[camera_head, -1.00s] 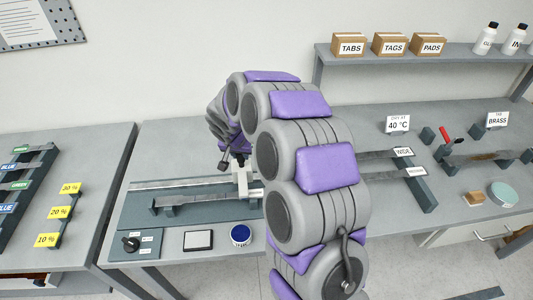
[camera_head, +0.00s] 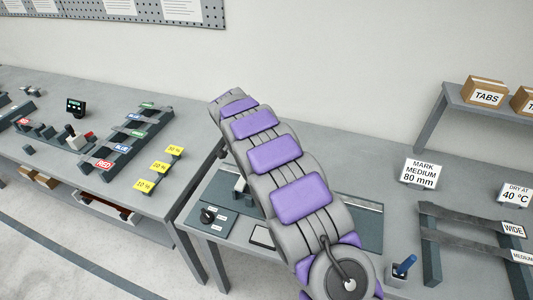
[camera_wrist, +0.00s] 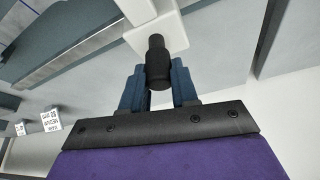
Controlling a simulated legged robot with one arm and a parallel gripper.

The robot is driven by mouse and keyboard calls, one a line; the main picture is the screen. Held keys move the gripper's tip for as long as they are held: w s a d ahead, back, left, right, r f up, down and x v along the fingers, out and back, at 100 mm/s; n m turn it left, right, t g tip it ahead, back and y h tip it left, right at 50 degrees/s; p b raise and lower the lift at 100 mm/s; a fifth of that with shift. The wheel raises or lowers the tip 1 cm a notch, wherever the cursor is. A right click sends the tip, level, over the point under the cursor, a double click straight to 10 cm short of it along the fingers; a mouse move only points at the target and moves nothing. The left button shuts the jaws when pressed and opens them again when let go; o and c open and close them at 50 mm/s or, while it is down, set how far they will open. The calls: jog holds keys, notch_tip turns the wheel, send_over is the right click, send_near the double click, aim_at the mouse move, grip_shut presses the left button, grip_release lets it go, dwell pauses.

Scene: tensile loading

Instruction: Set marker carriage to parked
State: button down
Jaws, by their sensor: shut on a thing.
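The marker carriage (camera_head: 240,185) is a small white block near the left end of the dark marking station (camera_head: 355,228), mostly behind my arm in the head view. In the wrist view the white carriage (camera_wrist: 155,30) carries a black cylindrical knob (camera_wrist: 157,62). My gripper (camera_wrist: 157,84) has its blue fingers on both sides of this knob and is shut on it. The fingertips are hidden by my arm in the head view. No parked mark is readable.
A black dial (camera_head: 208,215) and a pale pad (camera_head: 262,237) lie at the station's front. A "MARK MEDIUM 80 mm" sign (camera_head: 420,172) stands behind right. A blue-handled marker (camera_head: 405,266) stands in a holder front right. The left table holds a labelled rack (camera_head: 125,142) and yellow tags.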

jog(key=w+a+p, duration=0.1)
jog(key=w+a, duration=0.2)
jog(key=a, duration=0.5)
jog(key=shift+a+r+p, duration=0.15)
jog(key=shift+a+p, duration=0.15)
jog(key=shift+p, duration=0.05)
jog(key=shift+a+r, duration=0.1)
dwell(0.3)
jog(key=c, duration=1.3)
grip_release()
jog(key=o, duration=0.4)
jog(key=shift+a+f, duration=0.3)
jog(key=shift+o, duration=0.2)
jog(key=p+v, duration=0.3)
jog(key=v, duration=1.4)
jog(key=shift+w+r, duration=0.2)
